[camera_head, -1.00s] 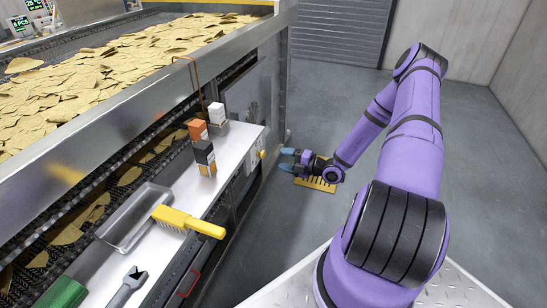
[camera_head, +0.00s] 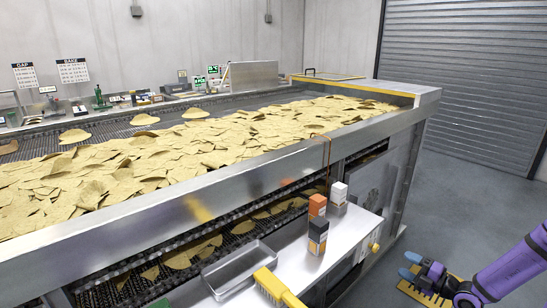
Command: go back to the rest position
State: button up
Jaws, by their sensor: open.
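My gripper (camera_head: 410,266) is at the lower right of the head view, with two blue fingertips apart and nothing between them. It is over the grey floor, to the right of the metal shelf (camera_head: 296,258) on the cooling conveyor's side. A yellow slotted plate (camera_head: 424,294) shows beneath and beside it; I cannot tell if they touch. Most of my purple arm is outside the frame.
The conveyor (camera_head: 250,185) carries a thick spread of chips (camera_head: 140,160). The shelf holds a white box (camera_head: 338,193), an orange box (camera_head: 317,206), a dark box (camera_head: 318,236), a metal tray (camera_head: 238,270) and a yellow brush (camera_head: 278,288). Floor (camera_head: 460,215) is clear toward the shutter (camera_head: 465,85).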

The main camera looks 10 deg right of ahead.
jog(key=s+a+r+n+g, duration=0.2)
jog(key=a+r+n+g, duration=0.3)
jog(key=r+n, duration=0.4)
jog(key=s+a+r+n+g+h, duration=0.15)
jog(key=a+r+n+g, duration=0.3)
jog(key=r+n, duration=0.45)
jog(key=s+a+r+n+g+y, duration=0.1)
jog(key=s+a+r+n+g, duration=0.1)
jog(key=a+r+n+g, duration=0.55)
jog(key=s+a+r+n+t+h, duration=0.3)
jog(key=s+r+n+t+h, duration=0.4)
jog(key=s+r+n, duration=1.3)
jog(key=n+h, duration=0.3)
jog(key=shift+s+a+r+t, duration=0.15)
jog(key=shift+t, duration=0.15)
